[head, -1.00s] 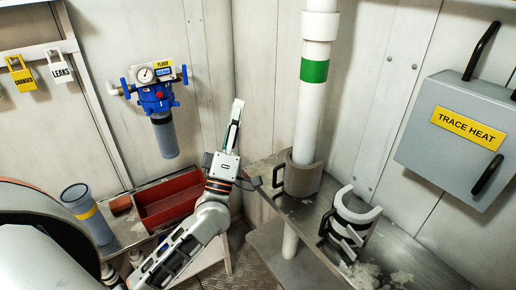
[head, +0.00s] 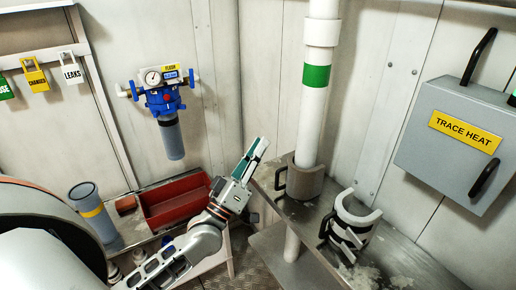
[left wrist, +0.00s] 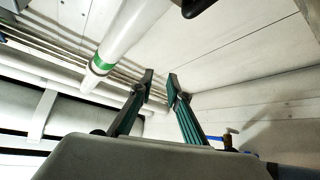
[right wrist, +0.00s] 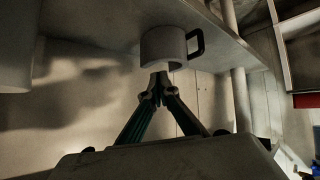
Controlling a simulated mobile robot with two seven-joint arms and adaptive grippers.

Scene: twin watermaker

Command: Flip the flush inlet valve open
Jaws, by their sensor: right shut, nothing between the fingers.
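The blue flush filter unit (head: 163,98) is on the back wall, with a gauge, a yellow FLUSH label and a grey bowl below. Blue handles show at its left side (head: 134,91) and right side (head: 191,78); I cannot tell which is the inlet valve. My left gripper (head: 259,147) is right of and below the unit, well apart from it, pointing up and right. Its fingers (left wrist: 161,77) stand apart with nothing between them. A small blue lever on a brass fitting (left wrist: 227,142) shows at lower right there. My right gripper (right wrist: 160,79) is shut and empty, below a grey clamp-like holder (right wrist: 164,46).
A red tray (head: 174,202) and a grey cylinder with a yellow band (head: 92,211) are on the left bench. A white pipe with a green band (head: 316,76) rises right of my left gripper. A TRACE HEAT box (head: 455,145) is at right. Open room lies before the filter unit.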

